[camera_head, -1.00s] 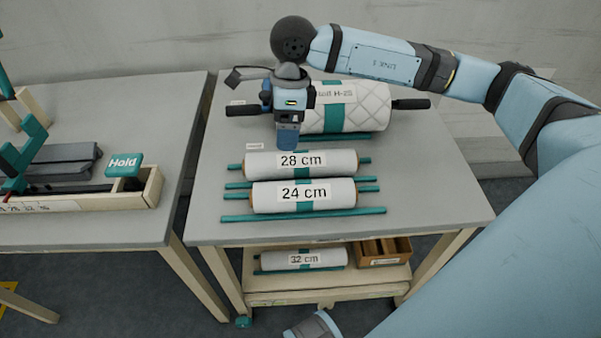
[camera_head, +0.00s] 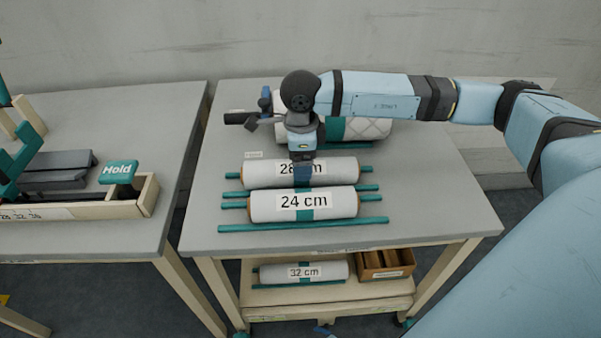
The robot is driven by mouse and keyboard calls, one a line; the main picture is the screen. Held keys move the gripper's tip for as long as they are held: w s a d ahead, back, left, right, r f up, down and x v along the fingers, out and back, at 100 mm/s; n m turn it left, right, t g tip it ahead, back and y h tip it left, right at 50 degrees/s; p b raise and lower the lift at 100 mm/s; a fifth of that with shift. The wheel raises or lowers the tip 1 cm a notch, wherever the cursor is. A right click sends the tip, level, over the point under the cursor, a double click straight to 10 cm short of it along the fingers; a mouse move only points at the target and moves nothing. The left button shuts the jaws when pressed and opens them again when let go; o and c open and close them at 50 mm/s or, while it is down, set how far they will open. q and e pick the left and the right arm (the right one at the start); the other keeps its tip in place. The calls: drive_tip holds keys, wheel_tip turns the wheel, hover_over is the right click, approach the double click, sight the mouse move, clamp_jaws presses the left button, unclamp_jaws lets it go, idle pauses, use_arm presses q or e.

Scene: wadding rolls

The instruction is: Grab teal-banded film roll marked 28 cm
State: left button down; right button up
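The 28 cm roll (camera_head: 336,170) is white with a teal middle band and a label partly covered by my gripper. It lies crosswise on the right table, behind the 24 cm roll (camera_head: 265,205). My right gripper (camera_head: 303,180) points down over the middle of the 28 cm roll, at its label and band. Its fingertips overlap the roll in the picture; whether they touch it or straddle it, and how wide they are apart, I cannot tell. My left gripper is not in view.
A larger quilted roll (camera_head: 366,130) lies behind, partly hidden by my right arm. Teal rails (camera_head: 300,226) run beside the rolls. A 32 cm roll (camera_head: 290,272) and a wooden box (camera_head: 387,266) sit on the lower shelf. A left table holds a "Hold" sign (camera_head: 118,172).

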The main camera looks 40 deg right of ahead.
wheel_tip(320, 180, down, 4)
drive_tip(key=shift+s+r, duration=0.1)
drive_tip(key=shift+r, duration=0.2)
drive_tip(key=c, duration=1.1)
